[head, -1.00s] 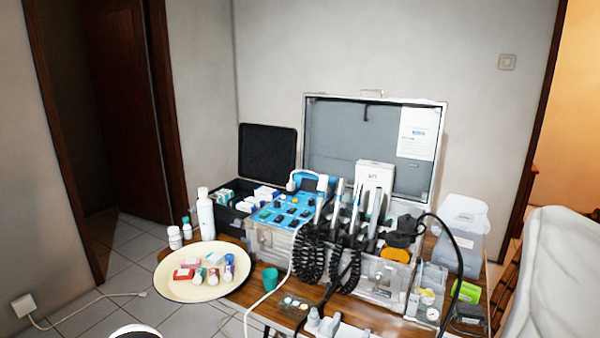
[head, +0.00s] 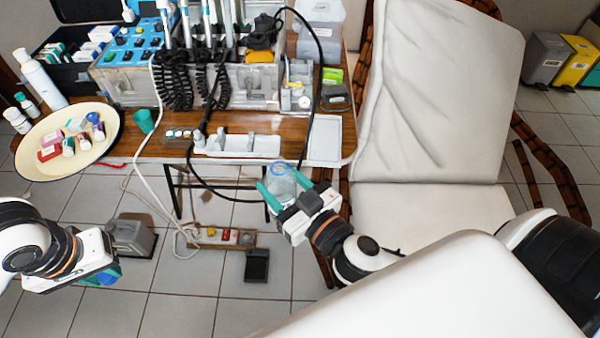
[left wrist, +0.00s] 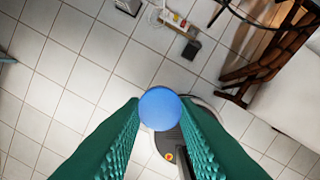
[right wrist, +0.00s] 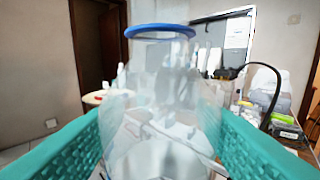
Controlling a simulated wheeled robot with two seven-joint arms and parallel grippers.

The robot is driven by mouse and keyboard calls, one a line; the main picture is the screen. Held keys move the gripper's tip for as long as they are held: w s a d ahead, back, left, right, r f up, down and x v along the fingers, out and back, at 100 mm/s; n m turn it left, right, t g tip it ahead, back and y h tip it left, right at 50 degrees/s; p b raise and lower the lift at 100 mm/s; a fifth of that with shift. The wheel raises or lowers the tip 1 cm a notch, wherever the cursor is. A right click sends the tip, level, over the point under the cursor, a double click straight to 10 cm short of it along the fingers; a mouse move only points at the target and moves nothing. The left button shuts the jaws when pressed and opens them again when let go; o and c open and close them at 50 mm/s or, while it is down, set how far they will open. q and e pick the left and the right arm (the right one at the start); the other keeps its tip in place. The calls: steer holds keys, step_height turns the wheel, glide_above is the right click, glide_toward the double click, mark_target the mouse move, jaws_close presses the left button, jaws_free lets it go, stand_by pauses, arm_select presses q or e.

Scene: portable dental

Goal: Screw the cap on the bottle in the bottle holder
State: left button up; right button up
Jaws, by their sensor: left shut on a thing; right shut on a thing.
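A clear bottle (head: 283,187) with a blue ring at its mouth is between the teal fingers of my right gripper (head: 280,190), in front of the table's front edge. The right wrist view shows the bottle (right wrist: 160,110) upright, its blue-rimmed mouth (right wrist: 160,30) at the top and both fingers against its sides. My left gripper (head: 106,278) is low at the left, over the floor. It is shut on a round blue cap (left wrist: 160,108), seen between its fingertips in the left wrist view. The cap and bottle are far apart. I cannot clearly identify a bottle holder.
A white rack-like tray (head: 262,148) lies at the table's front edge, with a flat pale tray (head: 324,140) beside it. A cream plate (head: 35,165) with small boxes and bottles, and a green cup (head: 145,122), stand left. A reclined white chair (head: 430,110) fills the right. Cables hang in front of the table.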

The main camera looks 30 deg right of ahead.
steer(key=w+a+n+g+y, duration=0.3)
steer(key=w+a+n+y, duration=0.1)
steer(key=a+y, duration=0.3)
steer(key=shift+a+r+n+g, duration=0.3)
steer(key=shift+a+n, duration=0.3)
steer(key=shift+a, duration=0.45)
arm_select(q)
steer(key=w+d+r+m, duration=0.2)
steer(key=d+r, duration=0.3)
steer(key=d, duration=0.3)
steer(key=w+d+r+m, duration=0.2)
steer(key=d+r+m, duration=0.2)
steer(key=d+r, duration=0.2)
steer(key=w+d+r+m+h, duration=0.1)
steer(key=d+r+m, duration=0.3)
steer(key=d, duration=0.5)
steer(key=shift+w+d+r+g, duration=0.3)
steer(key=shift+w+r, duration=0.1)
steer(key=shift+r, duration=0.5)
steer(key=shift+f, duration=2.05)
steer(key=shift+f, duration=0.85)
